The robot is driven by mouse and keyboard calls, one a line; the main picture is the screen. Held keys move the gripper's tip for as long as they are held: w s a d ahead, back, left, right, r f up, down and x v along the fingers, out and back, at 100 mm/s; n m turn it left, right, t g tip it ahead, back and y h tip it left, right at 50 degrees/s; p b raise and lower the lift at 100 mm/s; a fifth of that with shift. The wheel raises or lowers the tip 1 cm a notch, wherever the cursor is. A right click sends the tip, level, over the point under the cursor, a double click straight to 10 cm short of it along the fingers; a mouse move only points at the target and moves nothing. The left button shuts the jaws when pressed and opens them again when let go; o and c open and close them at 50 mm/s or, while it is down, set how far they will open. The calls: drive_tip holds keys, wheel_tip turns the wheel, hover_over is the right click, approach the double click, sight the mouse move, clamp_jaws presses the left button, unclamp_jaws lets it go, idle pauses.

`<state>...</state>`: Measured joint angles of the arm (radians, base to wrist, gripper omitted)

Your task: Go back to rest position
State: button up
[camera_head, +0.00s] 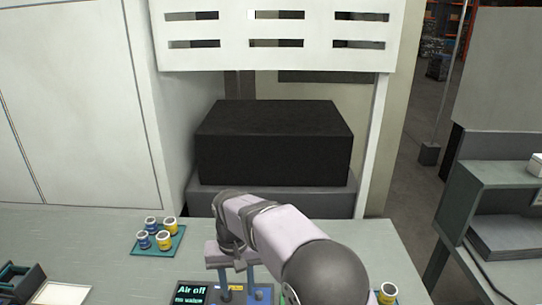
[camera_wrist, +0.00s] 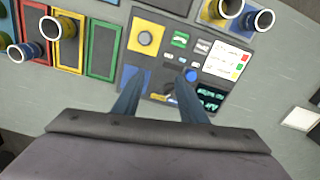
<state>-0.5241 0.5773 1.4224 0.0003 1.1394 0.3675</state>
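My gripper (camera_head: 237,292) is at the front middle of the grey table, pointing down over a control panel (camera_head: 190,294). The panel's display reads "Air off" with a second, less clear line. In the wrist view my gripper (camera_wrist: 160,80) has its two blue-grey fingers apart, with nothing held between them. I cannot tell whether the fingertips touch the panel. My arm hides part of the panel in the head view.
A teal tray (camera_head: 151,252) with several blue and yellow cylinders stands left. A yellow cylinder (camera_head: 388,292) is at front right. Red, yellow and green framed slots (camera_wrist: 103,50) show in the wrist view. A dark box (camera_head: 275,145) stands behind the table, under a white slotted panel (camera_head: 275,58).

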drive_tip(key=s+d+f+m, duration=0.1)
drive_tip(key=s+d+f, duration=0.1)
drive_tip(key=s+d, duration=0.8)
drive_tip(key=s+d+f, duration=0.2)
drive_tip(key=s+d, duration=0.7)
drive_tip(key=d, duration=0.5)
drive_tip(key=shift+s+d+m, duration=0.15)
drive_tip(key=shift+s+m, duration=0.25)
idle(1.2)
